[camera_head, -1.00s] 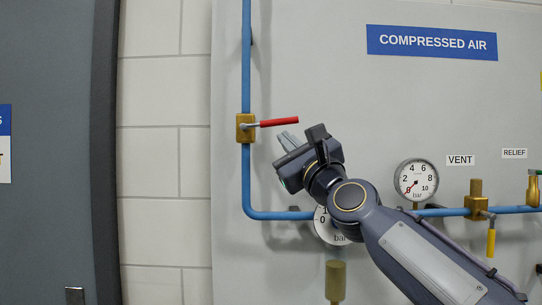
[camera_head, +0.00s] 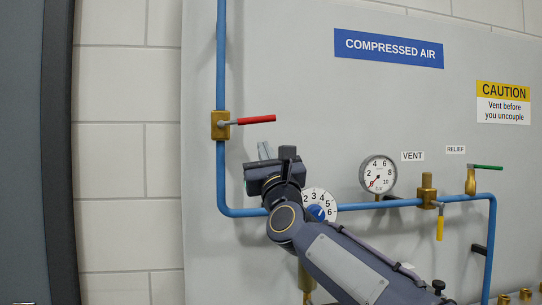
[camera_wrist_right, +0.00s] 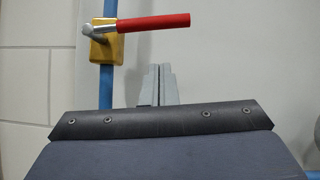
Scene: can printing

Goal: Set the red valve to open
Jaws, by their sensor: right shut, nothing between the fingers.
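The red valve handle (camera_head: 256,120) sticks out to the right, roughly level with a slight upward tilt, from a brass valve body (camera_head: 220,125) on the vertical blue pipe (camera_head: 221,70). The handle also shows in the right wrist view (camera_wrist_right: 155,23), across the pipe and above the fingers. My right gripper (camera_head: 265,150) is just below the handle, fingers pointing up, apart from it. Its fingers (camera_wrist_right: 158,84) are shut together and empty. My left gripper is not in view.
Two dial gauges (camera_head: 378,174) (camera_head: 319,205), a vent valve with a yellow handle (camera_head: 440,226) and a relief valve with a green handle (camera_head: 487,168) are to the right. A door frame (camera_head: 58,150) stands at left. Bare panel lies above the red handle.

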